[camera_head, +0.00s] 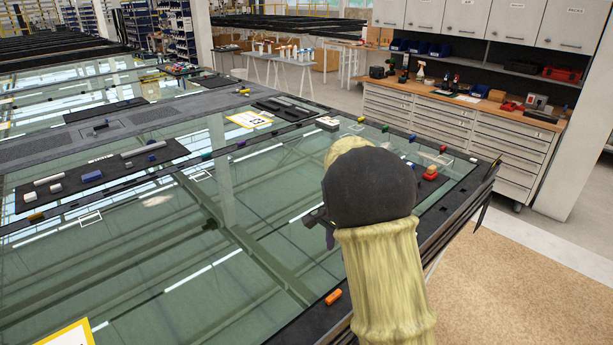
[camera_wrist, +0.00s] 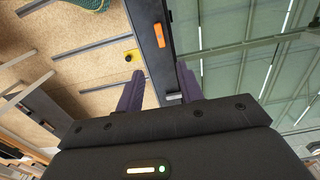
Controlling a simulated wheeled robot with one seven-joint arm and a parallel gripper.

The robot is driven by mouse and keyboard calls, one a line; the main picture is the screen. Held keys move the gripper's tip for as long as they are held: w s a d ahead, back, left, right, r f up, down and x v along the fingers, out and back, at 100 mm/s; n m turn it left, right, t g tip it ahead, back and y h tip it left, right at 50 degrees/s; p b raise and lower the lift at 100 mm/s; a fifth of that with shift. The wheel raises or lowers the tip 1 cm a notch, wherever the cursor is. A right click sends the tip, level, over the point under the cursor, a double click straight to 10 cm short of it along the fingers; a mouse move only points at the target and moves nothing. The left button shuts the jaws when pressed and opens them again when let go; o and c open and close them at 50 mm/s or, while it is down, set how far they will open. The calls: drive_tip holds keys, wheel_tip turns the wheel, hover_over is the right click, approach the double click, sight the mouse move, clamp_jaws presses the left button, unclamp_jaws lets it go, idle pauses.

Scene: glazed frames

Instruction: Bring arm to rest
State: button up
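My arm, sleeved in pale yellow with a dark round joint, rises over the glazed frame's right edge in the head view. My gripper (camera_head: 328,228) shows only partly behind that joint, above the glass. In the wrist view my gripper (camera_wrist: 160,85) has two purple fingers spread apart with nothing held between them. The fingers point toward the dark frame edge (camera_wrist: 146,12). A small orange block (camera_wrist: 159,35) lies on that edge beyond the fingertips; it also shows in the head view (camera_head: 333,297).
The glass table (camera_head: 250,190) fills the left and middle. Small coloured blocks line its far edge, with a red piece (camera_head: 430,173) at the right corner. A black mat (camera_head: 110,172) holds grey and blue pieces. A drawer workbench (camera_head: 455,125) stands behind. Tan floor (camera_head: 540,265) is clear at right.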

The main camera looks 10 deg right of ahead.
drive_tip(key=s+f+n+t, duration=0.1)
drive_tip(key=s+n+t, duration=0.1)
drive_tip(key=s+n, duration=0.9)
drive_tip(key=s, duration=1)
drive_tip(key=shift+s+d+f+t, duration=0.15)
drive_tip(key=shift+s+d+t, duration=0.05)
drive_tip(key=shift+s+t, duration=0.1)
drive_tip(key=shift+w, duration=0.1)
